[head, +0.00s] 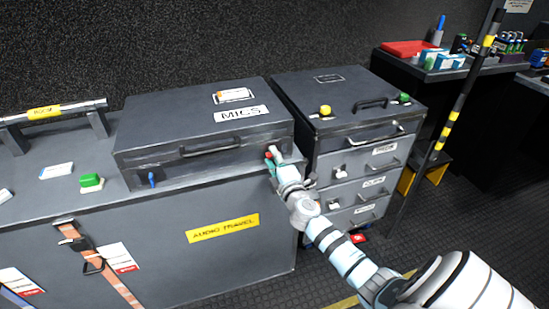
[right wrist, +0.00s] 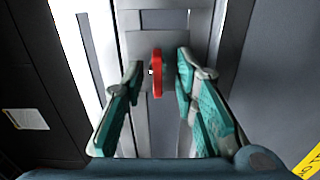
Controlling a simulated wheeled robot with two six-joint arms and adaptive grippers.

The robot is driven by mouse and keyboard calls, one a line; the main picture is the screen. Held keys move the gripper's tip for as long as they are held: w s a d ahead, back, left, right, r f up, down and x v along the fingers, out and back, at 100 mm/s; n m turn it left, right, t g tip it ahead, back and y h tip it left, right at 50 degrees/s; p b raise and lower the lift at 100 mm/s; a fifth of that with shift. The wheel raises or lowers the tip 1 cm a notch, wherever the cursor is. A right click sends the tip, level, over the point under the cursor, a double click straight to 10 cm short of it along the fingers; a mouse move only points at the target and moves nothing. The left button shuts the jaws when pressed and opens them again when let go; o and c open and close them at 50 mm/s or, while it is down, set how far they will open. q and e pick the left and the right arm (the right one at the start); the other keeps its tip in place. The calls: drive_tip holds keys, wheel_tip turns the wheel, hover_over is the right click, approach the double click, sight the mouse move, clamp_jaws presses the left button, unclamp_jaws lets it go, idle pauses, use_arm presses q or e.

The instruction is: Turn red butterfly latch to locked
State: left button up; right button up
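The red butterfly latch (head: 268,155) is at the right end of the front of the dark grey MICS case (head: 165,121). In the head view my right gripper (head: 274,160) is right at the latch and partly covers it. In the right wrist view the red latch (right wrist: 157,73) shows as a narrow upright red wing on a grey plate. My right gripper (right wrist: 158,72) is open, one teal finger on each side of the latch, with a visible gap on both sides. How deep the latch sits between the fingertips is hard to tell. My left gripper is not in view.
A blue latch (head: 151,179) is at the case's left front. The case stands on a grey trunk (head: 150,255) with a yellow label. A grey drawer cabinet (head: 345,135) stands close on the right. A green button (head: 90,180) sits on the trunk's left top.

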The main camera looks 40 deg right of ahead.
drive_tip(key=v, duration=1.2)
